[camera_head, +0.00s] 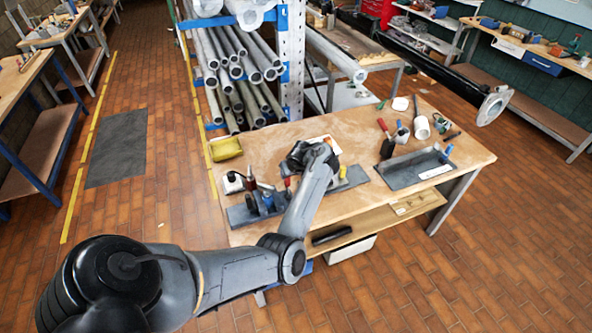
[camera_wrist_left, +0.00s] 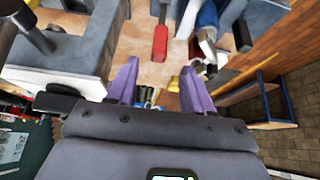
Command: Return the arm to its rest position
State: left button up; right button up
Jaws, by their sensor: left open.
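My left arm (camera_head: 228,270) reaches in from the left over the near side of the workbench (camera_head: 270,150). Its wrist (camera_head: 312,158) is above the bench, beside the left tool tray, and hides the fingertips in the head view. In the left wrist view the left gripper (camera_wrist_left: 160,92) shows two purple fingers spread apart, with nothing held between them. A red-handled tool (camera_wrist_left: 160,42) and a blue-handled tool (camera_wrist_left: 207,18) appear beyond the fingers. My right gripper is in neither view.
A grey tray with tools (camera_head: 245,214) lies under the arm. Another grey tray (camera_head: 410,170) is at the bench's right. A yellow bin (camera_head: 226,148) sits at the back left. Floor at right is clear.

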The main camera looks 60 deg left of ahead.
pick_arm(q)
notch_tip(320, 180, up, 6)
jog(key=w+d+m+t+y+p, duration=0.2)
jog(key=m+t+p, duration=0.1)
jog(key=m+p, duration=0.1)
jog(key=s+d+r+m+t+h+p, duration=0.1)
jog(key=d+m+t+h+p, duration=0.2)
jog(key=d+m, duration=0.8)
jog(key=s+d+r+m+g+h+p, duration=0.1)
jog(key=s+d, duration=0.5)
jog(key=d, duration=0.4)
jog(key=s+d+r+m+g+h+p, duration=0.1)
jog(key=s+d+h, duration=0.1)
jog(key=s+d, duration=0.4)
jog(key=s+d+r+m+h+p, duration=0.1)
jog(key=s+d, duration=0.5)
jog(key=d, duration=0.8)
jog(key=shift+s+d+r+m+g+h, duration=0.15)
jog(key=shift+s+d+m+g+h, duration=0.15)
jog(key=shift+m+g+h, duration=0.15)
